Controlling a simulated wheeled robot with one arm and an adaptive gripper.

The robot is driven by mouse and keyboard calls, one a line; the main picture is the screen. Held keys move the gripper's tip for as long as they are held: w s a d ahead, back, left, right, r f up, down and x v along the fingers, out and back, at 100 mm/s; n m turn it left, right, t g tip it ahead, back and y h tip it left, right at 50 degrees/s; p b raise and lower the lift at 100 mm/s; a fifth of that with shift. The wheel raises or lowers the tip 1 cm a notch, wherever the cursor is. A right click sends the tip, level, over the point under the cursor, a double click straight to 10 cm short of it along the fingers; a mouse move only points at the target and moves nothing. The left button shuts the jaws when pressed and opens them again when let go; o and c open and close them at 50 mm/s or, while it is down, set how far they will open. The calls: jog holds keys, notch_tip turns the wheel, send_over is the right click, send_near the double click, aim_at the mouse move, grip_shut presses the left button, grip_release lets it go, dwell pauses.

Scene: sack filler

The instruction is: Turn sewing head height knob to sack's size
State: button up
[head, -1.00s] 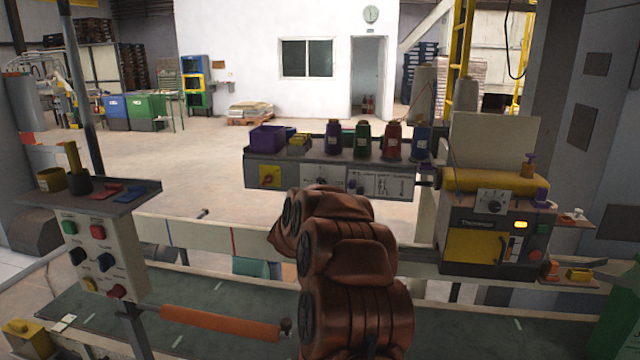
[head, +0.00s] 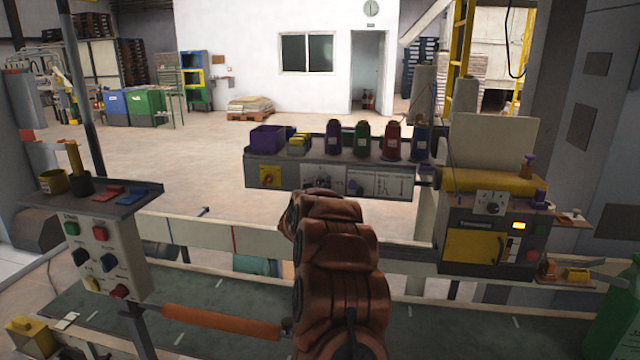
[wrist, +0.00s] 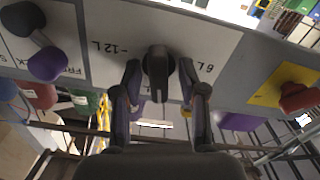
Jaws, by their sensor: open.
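A dark knob (wrist: 158,72) stands on a white dial plate, with its pointer grip near upright in the wrist view. Labels reading "6 L" and "12 L" sit on either side of it, upside down. My gripper (wrist: 159,78) is open, one finger on each side of the knob. I cannot tell whether the fingers touch it. In the head view my arm hides my gripper and partly covers the dial plate (head: 318,174) on the shelf panel. The machine at right has another dial knob (head: 491,208).
Beside the dial are a red knob (wrist: 298,97) on a yellow plate and a purple-ended lever (wrist: 46,64). A button box (head: 104,258) stands at left, over the green conveyor (head: 190,310).

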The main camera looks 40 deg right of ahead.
jog(key=shift+c, duration=0.3)
grip_shut()
